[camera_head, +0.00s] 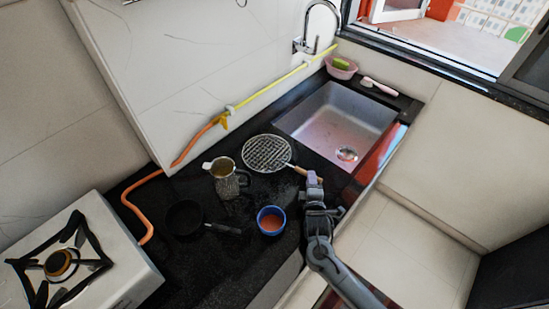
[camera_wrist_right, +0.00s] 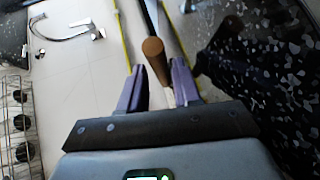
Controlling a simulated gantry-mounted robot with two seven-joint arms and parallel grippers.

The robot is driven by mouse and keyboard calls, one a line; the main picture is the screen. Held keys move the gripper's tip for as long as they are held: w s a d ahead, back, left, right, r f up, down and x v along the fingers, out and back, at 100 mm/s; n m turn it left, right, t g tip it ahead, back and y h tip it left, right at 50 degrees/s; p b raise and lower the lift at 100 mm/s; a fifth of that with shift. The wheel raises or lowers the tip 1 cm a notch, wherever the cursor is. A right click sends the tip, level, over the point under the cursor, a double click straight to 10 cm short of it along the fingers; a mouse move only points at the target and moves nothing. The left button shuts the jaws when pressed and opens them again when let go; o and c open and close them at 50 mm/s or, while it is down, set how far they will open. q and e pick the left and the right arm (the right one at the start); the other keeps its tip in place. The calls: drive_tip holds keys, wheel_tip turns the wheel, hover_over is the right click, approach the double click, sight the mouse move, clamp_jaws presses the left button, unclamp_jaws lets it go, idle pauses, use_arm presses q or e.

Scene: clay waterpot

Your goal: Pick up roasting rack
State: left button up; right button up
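The roasting rack (camera_head: 267,153) is a round wire grid with a wooden handle, lying on the black counter left of the sink. Its handle points right, towards my right gripper (camera_head: 314,181). In the right wrist view, the brown wooden handle (camera_wrist_right: 155,58) lies between the two purple fingers of the right gripper (camera_wrist_right: 158,72). The fingers are apart, with a gap showing beside the handle, so the gripper looks open around the handle's end. The wire grid is not clear in the wrist view. My left gripper is in neither view.
A metal jug (camera_head: 228,181), a dark pan (camera_head: 185,217) and a blue cup (camera_head: 271,220) stand on the counter near the rack. The sink (camera_head: 335,118) lies at the back right. A stove (camera_head: 85,260) is at the left, with an orange hose (camera_head: 140,204) along the wall.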

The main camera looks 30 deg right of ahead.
drive_tip(key=shift+w+d+f, duration=0.1)
drive_tip(key=shift+w+d, duration=0.1)
drive_tip(key=shift+w, duration=0.15)
clamp_jaws()
